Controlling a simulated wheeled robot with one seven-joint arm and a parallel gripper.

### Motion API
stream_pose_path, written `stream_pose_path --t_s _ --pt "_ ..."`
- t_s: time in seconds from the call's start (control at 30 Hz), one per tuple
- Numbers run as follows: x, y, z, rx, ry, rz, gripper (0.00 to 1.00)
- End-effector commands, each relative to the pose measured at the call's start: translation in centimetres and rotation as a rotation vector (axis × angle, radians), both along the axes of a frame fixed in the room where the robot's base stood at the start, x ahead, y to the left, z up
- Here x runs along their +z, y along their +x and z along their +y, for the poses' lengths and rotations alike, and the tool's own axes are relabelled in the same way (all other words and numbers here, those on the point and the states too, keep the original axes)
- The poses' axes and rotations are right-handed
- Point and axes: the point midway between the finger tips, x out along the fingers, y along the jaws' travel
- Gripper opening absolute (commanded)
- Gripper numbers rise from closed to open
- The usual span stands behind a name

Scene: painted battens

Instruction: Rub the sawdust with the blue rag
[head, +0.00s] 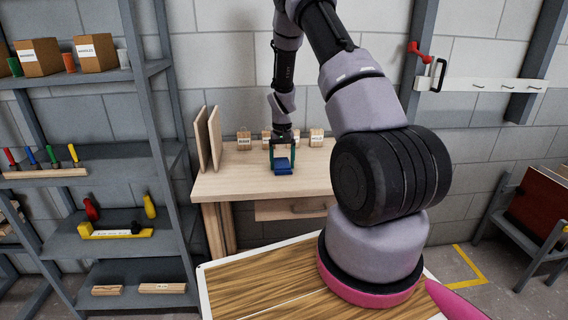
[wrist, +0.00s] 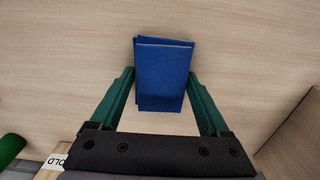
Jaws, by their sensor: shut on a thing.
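The blue rag (wrist: 162,75) is a folded, flat-sided pad between the two green fingers of my gripper (wrist: 162,88) in the wrist view. My gripper is shut on it. In the head view my gripper (head: 282,158) points down over the wooden table (head: 228,183), with the blue rag (head: 283,167) at its tips. I cannot tell whether the rag touches the tabletop. No sawdust shows clearly in either view.
Small labelled wooden blocks (head: 316,138) stand along the table's back edge. Two upright boards (head: 208,138) stand at its left end. A grey shelf rack (head: 160,150) with tools and boxes is on the left. The tabletop around the rag is mostly clear.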

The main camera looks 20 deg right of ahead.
Motion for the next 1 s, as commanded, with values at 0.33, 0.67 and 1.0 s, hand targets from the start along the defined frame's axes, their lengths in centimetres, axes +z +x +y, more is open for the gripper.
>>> stream_pose_path --t_s 0.33,0.67,1.0 --pt "4.1 0.0 0.2 0.001 -0.001 -0.002 0.00" --pt "7.1 -0.1 0.3 -0.001 -0.001 -0.002 0.00" --pt "8.2 -0.2 0.3 -0.003 0.000 0.000 0.00"
